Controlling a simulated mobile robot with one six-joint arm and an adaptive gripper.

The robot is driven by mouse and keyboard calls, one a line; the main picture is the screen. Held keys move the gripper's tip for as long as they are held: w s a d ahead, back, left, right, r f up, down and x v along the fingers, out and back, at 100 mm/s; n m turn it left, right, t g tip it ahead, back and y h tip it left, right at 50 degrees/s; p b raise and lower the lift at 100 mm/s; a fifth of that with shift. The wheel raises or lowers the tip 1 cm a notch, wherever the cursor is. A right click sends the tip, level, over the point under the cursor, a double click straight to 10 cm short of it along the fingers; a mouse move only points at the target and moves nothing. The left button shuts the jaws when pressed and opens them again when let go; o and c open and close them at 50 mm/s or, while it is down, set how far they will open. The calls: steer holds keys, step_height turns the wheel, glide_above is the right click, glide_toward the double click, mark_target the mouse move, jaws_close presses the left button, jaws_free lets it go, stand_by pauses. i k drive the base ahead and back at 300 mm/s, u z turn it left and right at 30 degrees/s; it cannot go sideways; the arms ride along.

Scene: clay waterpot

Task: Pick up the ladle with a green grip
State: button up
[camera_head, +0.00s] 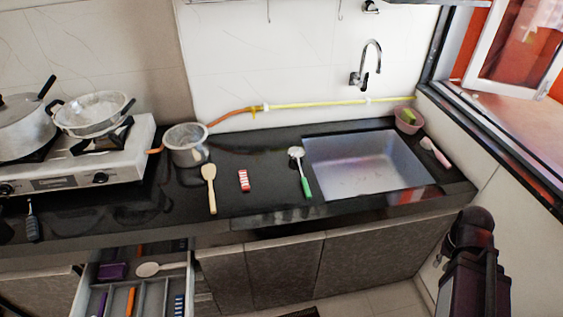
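The ladle with a green grip (306,186) lies on the dark countertop, just left of the sink. Its pale round head (296,152) points to the back and its green grip points to the front edge. Nothing covers it. Part of my dark arm shows at the lower right, in front of the counter and well to the right of the ladle. My gripper itself cannot be made out in this view.
The sink (365,187) is right of the ladle. A red-and-white item (243,181), a wooden spatula (210,188) and a metal pot (187,147) are to its left. A stove (75,174) stands at far left. An open drawer (137,284) juts out below.

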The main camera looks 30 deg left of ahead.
mark_target(294, 153)
steer(key=u, duration=0.5)
steer(key=i, duration=0.45)
steer(key=u, duration=0.75)
steer(key=i, duration=0.45)
steer(key=u, duration=0.05)
